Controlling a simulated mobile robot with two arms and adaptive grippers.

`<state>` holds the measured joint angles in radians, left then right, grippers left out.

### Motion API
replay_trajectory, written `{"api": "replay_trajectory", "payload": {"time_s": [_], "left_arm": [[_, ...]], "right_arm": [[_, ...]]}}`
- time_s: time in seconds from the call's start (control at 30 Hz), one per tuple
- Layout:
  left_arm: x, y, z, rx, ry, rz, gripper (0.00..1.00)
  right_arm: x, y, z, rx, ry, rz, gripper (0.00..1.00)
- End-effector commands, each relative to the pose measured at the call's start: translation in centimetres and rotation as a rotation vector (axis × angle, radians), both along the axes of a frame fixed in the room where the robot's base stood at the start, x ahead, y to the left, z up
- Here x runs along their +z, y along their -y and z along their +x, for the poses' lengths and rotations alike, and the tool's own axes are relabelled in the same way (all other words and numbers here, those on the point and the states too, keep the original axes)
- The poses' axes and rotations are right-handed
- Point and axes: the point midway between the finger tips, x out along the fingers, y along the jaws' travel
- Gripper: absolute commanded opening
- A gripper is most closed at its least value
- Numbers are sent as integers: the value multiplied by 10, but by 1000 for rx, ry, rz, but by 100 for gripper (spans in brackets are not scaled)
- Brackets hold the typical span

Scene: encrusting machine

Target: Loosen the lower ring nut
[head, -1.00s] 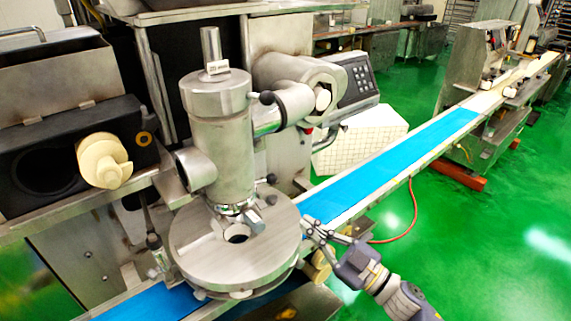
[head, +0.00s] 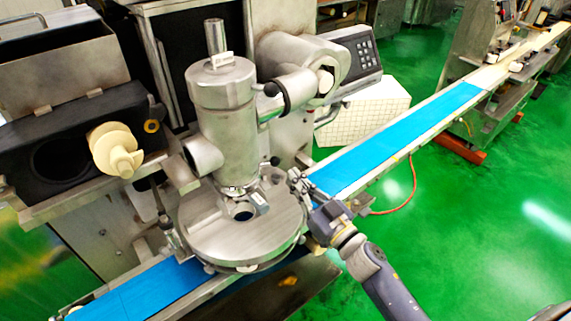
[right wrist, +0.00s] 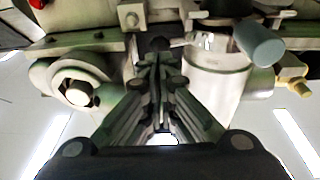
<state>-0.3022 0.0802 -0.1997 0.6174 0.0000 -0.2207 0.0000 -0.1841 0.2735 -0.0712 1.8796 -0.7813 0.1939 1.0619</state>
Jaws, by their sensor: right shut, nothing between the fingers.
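The lower ring nut (head: 238,189) is a narrow metal band at the foot of the upright steel cylinder (head: 222,130), just above the round disc (head: 205,240). A short grey lug (head: 259,199) sticks out from that area. In the right wrist view, the cylinder (right wrist: 213,95) shows right of my fingers, with the ring (right wrist: 205,44) at its end and a blurred grey lug (right wrist: 262,42) beside it. My right gripper (head: 294,178) is shut and empty, right of the ring nut and apart from it. It also shows in the right wrist view (right wrist: 158,55). My left gripper is not in view.
The blue conveyor belt (head: 400,142) runs to the upper right behind my right gripper. A control panel (head: 360,60) stands behind. Green floor (head: 480,250) is open at the right.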

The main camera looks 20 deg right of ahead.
Motion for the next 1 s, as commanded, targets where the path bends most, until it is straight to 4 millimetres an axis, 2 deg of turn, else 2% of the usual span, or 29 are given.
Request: {"api": "replay_trajectory", "payload": {"time_s": [0.1, 0.3, 0.77, 1.0], "left_arm": [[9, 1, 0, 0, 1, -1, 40], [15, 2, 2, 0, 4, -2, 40], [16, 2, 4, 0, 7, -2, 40], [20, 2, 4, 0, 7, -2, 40]], "right_arm": [[7, -6, 18, 0, 2, 2, 0], [9, -12, 36, 0, 0, 2, 0], [9, -14, 42, 2, 1, 0, 0], [9, -12, 52, 84, 1, -5, 0]]}}
